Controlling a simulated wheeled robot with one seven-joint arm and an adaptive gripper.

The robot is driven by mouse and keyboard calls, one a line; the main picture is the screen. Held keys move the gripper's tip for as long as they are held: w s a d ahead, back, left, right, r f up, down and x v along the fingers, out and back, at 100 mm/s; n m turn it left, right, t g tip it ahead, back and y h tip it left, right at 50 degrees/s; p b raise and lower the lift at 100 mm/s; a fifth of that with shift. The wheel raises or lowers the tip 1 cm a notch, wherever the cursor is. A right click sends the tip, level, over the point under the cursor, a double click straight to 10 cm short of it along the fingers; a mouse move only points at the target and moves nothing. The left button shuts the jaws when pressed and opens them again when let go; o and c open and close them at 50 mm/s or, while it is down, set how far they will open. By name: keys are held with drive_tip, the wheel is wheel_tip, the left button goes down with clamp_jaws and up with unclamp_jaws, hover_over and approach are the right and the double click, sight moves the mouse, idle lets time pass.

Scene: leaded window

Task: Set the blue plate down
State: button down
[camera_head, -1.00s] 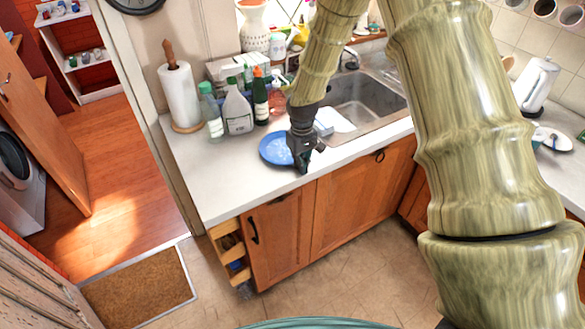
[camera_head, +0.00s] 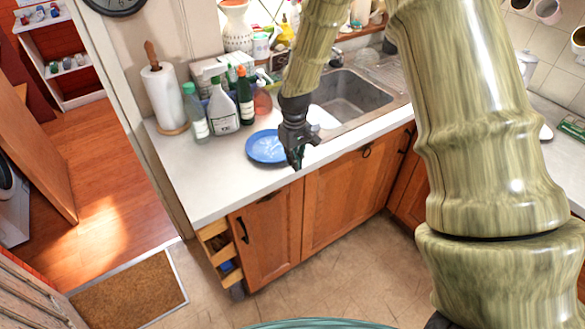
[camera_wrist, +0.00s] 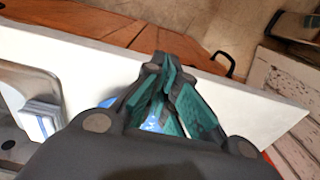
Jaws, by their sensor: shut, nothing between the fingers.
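The blue plate (camera_head: 262,147) lies on the white countertop, left of the sink. My gripper (camera_head: 296,166) is at the plate's right side, near the counter's front edge, with its fingers pointing down. Its fingers are shut and hold nothing. In the wrist view, my gripper (camera_wrist: 178,85) shows teal finger pads over the counter. Small bits of blue plate (camera_wrist: 152,124) show between and beside the finger links; most of the plate is hidden there. In the head view my gripper covers part of the plate's right rim.
A paper towel roll (camera_head: 166,98) and several bottles (camera_head: 222,108) stand behind the plate. The sink (camera_head: 350,97) is to the right. The counter's left front part (camera_head: 205,185) is clear. An open narrow drawer (camera_head: 220,252) sticks out below the counter.

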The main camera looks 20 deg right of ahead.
wheel_tip(320, 180, up, 6)
drive_tip(key=b, duration=0.1)
drive_tip(key=shift+s+r+b, duration=0.15)
drive_tip(key=shift+s+b, duration=0.05)
drive_tip(key=shift+b, duration=0.15)
drive_tip(key=shift+d, duration=0.1)
